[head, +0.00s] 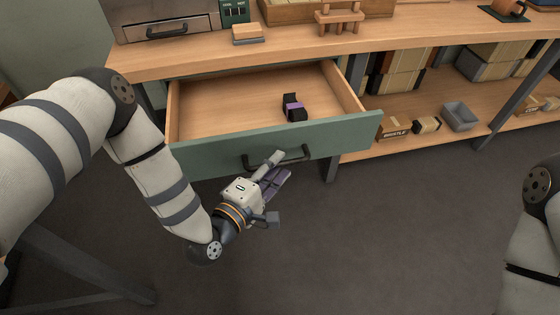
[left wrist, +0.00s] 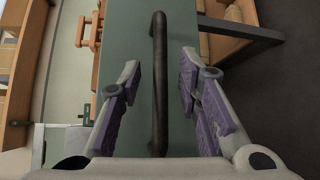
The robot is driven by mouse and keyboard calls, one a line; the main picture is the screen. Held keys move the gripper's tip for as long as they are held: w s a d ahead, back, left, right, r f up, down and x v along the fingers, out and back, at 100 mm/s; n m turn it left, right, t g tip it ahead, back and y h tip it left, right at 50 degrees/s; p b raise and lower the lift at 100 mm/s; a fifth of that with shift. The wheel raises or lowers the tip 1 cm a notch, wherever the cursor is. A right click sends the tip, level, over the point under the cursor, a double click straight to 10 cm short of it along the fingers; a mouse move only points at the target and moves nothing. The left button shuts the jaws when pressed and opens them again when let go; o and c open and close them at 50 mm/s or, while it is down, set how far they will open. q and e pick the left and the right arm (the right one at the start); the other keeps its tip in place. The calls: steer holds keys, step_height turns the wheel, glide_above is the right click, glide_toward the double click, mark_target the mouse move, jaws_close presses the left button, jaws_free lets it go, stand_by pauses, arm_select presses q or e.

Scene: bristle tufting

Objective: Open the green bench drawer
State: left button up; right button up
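The green bench drawer (head: 345,136) stands pulled out from under the bench top, so its wooden inside shows. Its dark bar handle (head: 300,155) is on the green front. My left gripper (head: 281,166) is at the handle, below and in front of the drawer face. In the left wrist view, the handle (left wrist: 158,85) runs between the two purple-padded fingers of my left gripper (left wrist: 160,68). The fingers are apart, with a gap on each side of the bar. My right gripper is out of view; only part of that arm shows at the right edge.
A black object with a purple band (head: 294,107) lies inside the drawer. The wooden bench top (head: 300,45) holds a wooden rack (head: 340,18) and a small block. Shelves at right hold boxes and a grey bin (head: 460,116). The floor before the drawer is clear.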

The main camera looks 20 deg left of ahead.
arm_select(q)
steer(key=v, duration=1)
steer(key=shift+d, duration=0.1)
steer(key=s+d+f+m+g+p, duration=0.2)
steer(key=s+f+m+g, duration=0.65)
steer(key=s, duration=0.35)
steer(key=s+a+m+g+y, duration=0.2)
steer(key=s+a+m+g, duration=0.1)
steer(key=s, duration=0.5)
steer(key=s+a+r+m+g+y+p, duration=0.1)
steer(key=s+a+m+g, duration=0.3)
steer(key=s, duration=0.5)
steer(key=shift+a+r+g+y, duration=0.2)
steer(key=shift+a+g+y, duration=0.8)
steer(key=shift+g, duration=0.25)
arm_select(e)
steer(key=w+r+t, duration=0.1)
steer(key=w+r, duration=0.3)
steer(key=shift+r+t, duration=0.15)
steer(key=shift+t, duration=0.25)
